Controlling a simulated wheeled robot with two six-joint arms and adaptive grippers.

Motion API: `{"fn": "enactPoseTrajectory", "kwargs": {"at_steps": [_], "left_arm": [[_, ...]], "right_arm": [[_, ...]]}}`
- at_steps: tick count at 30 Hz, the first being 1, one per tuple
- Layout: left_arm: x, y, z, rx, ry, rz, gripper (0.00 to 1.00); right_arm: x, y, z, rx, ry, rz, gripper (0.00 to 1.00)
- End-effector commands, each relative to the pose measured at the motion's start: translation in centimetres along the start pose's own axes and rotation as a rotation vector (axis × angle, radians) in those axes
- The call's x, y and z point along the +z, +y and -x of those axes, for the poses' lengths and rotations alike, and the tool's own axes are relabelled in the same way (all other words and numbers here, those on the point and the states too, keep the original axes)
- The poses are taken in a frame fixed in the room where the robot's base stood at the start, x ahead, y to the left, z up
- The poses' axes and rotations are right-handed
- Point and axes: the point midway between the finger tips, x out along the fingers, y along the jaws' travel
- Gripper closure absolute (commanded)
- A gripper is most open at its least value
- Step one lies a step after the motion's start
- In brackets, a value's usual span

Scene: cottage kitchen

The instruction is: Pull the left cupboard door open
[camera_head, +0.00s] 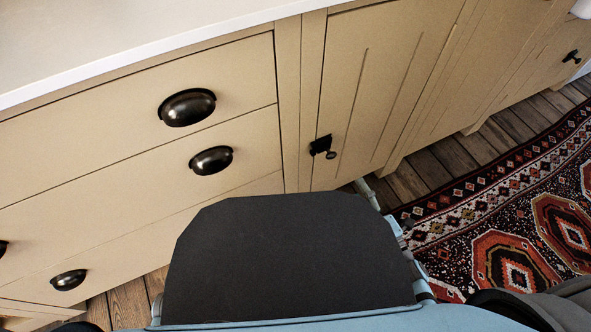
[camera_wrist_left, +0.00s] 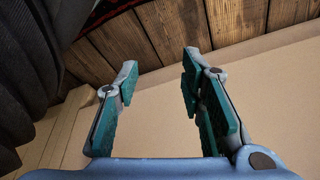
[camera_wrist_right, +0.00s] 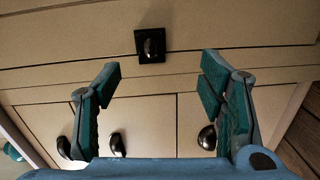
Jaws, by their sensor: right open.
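The left cupboard door (camera_head: 385,70) is a beige panelled door in the middle of the head view, and it looks shut. Its black knob (camera_head: 322,146) sits on a dark plate near the door's left edge. My right gripper (camera_head: 378,203) is partly hidden behind my own body, low and right of the knob. In the right wrist view, a black knob (camera_wrist_right: 150,45) stands ahead of the open, empty fingers (camera_wrist_right: 162,68), apart from them. My left gripper (camera_wrist_left: 160,65) is open and empty over a plain beige surface; I cannot make it out in the head view.
Drawers with dark cup pulls (camera_head: 187,107) stand left of the door under a pale worktop (camera_head: 90,35). Another door (camera_head: 490,60) lies to the right. A patterned rug (camera_head: 500,220) covers the wooden floor (camera_head: 440,160) at the right.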

Motion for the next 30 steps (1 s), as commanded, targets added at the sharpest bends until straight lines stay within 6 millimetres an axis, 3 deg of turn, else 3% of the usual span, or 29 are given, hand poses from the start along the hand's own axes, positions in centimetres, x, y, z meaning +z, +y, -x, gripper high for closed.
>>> {"fn": "enactPoseTrajectory", "kwargs": {"at_steps": [1,7,18,23,30], "left_arm": [[-0.1,0.1,-0.7,0.001,0.006,0.000,0.64],[-0.9,0.5,0.7,0.003,0.005,-0.007,0.64],[-2.4,0.8,5.3,0.003,-0.021,-0.049,0.64],[-2.5,0.9,6.8,0.002,-0.029,-0.059,0.64],[-2.5,0.9,7.0,0.002,-0.031,-0.060,0.64]], "right_arm": [[-0.4,-0.1,-0.4,0.028,0.023,0.041,0.37],[-0.9,1.2,-3.2,0.055,0.040,0.077,0.37],[-1.2,1.4,-13.0,0.049,0.038,0.071,0.37],[-1.2,1.6,-14.6,0.047,0.038,0.072,0.37],[-1.3,1.7,-14.8,0.047,0.038,0.070,0.37]]}}
